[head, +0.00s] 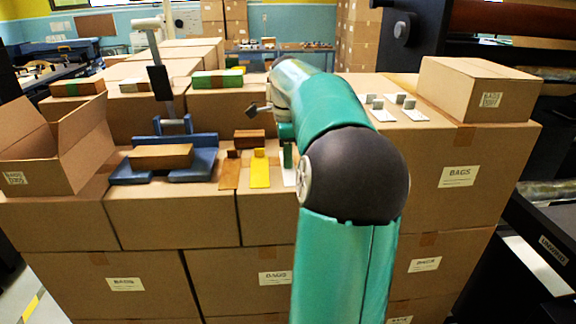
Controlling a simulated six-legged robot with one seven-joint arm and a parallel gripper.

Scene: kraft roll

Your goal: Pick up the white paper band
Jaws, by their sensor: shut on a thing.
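The white paper band (289,179) is a pale flat strip on the boxes, the right one of a row beside a brown and a yellow strip. My arm hides its right side. A small green upright part shows at its far end. My arm reaches forward and its wrist hangs down just above this end. My gripper is mostly hidden behind my own arm at the far end of the white band. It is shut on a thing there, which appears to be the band. Any gap between band and box top cannot be made out.
The yellow strip (260,172) and brown strip (230,174) lie close left, with a red-brown block (250,138) behind. A blue fixture (190,171) holding a brown block and an open carton (60,150) stand further left.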

